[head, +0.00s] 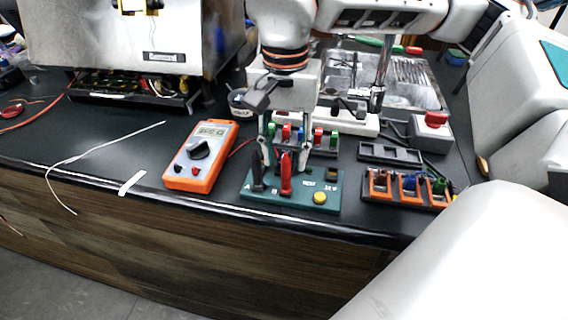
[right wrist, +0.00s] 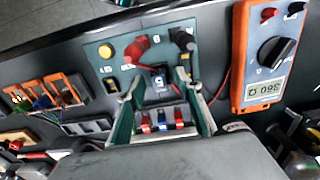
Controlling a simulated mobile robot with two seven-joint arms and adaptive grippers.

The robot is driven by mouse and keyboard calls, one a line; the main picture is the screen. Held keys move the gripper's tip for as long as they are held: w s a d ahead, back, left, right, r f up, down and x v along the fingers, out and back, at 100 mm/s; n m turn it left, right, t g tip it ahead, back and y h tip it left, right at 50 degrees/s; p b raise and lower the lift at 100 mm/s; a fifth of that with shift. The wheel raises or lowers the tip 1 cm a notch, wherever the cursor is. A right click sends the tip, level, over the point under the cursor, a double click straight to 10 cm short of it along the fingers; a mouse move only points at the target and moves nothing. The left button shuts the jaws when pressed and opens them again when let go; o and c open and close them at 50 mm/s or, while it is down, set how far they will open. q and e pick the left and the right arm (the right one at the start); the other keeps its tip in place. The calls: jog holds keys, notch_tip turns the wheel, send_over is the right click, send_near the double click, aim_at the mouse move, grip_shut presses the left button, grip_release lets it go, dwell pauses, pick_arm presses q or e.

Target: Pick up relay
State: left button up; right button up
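My right gripper (head: 283,162) points down over the back of the teal test board (head: 293,195). In the right wrist view the right gripper (right wrist: 156,82) is open, its fingers on either side of a small dark block (right wrist: 158,86) with a pale mark. The block looks like a relay or socket at the board's edge; I cannot tell which, or whether a finger touches it. Red, blue and green relays (head: 318,138) stand in a rack behind the board; red and blue ones (right wrist: 162,121) also show between the fingers in the wrist view. My left gripper is out of view.
A red probe (head: 286,175) and a black probe (head: 257,172) stand upright on the board, close to the fingers. An orange multimeter (head: 201,155) lies left, an orange-slotted rack (head: 405,188) right. The front counter strip is mostly clear.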

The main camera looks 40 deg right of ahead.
jog(key=c, duration=0.7)
grip_shut()
jog(key=shift+r, duration=0.1)
